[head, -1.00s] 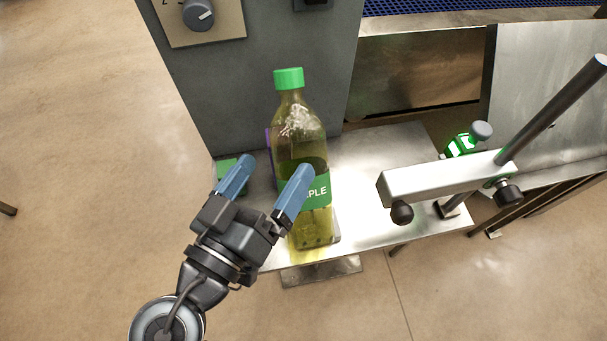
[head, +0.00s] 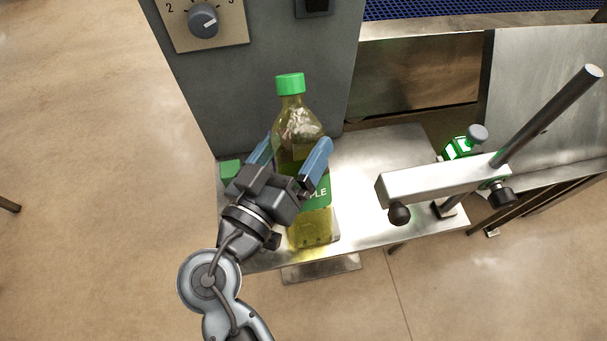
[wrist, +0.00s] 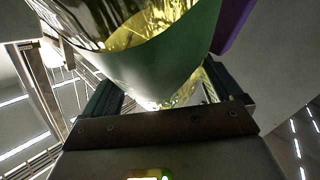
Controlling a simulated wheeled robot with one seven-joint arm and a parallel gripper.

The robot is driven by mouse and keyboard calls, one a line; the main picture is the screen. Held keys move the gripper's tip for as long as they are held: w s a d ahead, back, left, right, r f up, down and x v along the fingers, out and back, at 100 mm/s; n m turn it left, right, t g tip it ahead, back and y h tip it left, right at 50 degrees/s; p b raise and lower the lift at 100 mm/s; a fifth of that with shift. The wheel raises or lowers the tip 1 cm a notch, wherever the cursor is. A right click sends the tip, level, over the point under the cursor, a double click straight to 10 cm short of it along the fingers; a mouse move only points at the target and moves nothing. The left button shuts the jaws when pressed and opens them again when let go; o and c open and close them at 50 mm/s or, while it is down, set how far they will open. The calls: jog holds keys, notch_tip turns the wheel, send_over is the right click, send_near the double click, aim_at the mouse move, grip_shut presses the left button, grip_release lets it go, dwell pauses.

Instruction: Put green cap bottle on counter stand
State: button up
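The green cap bottle (head: 297,128) stands upright on the metal counter stand (head: 370,165) in the head view, with yellowish liquid and a green label. My gripper (head: 292,152) is open, with one blue finger on each side of the bottle's middle. In the wrist view the bottle (wrist: 160,50) fills the space between and above the fingers. I cannot tell whether the fingers touch it. My gripper covers part of the label.
A metal bar with black knobs (head: 435,183) crosses the stand's right side. A green-lit sensor (head: 458,148) sits behind it. A grey control box with a dial (head: 204,20) rises behind the bottle. A small green object (head: 230,169) lies at the stand's left. A purple thing (wrist: 232,25) is behind the bottle.

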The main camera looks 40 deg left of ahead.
jog(key=shift+r, duration=0.1)
jog(key=c, duration=0.6)
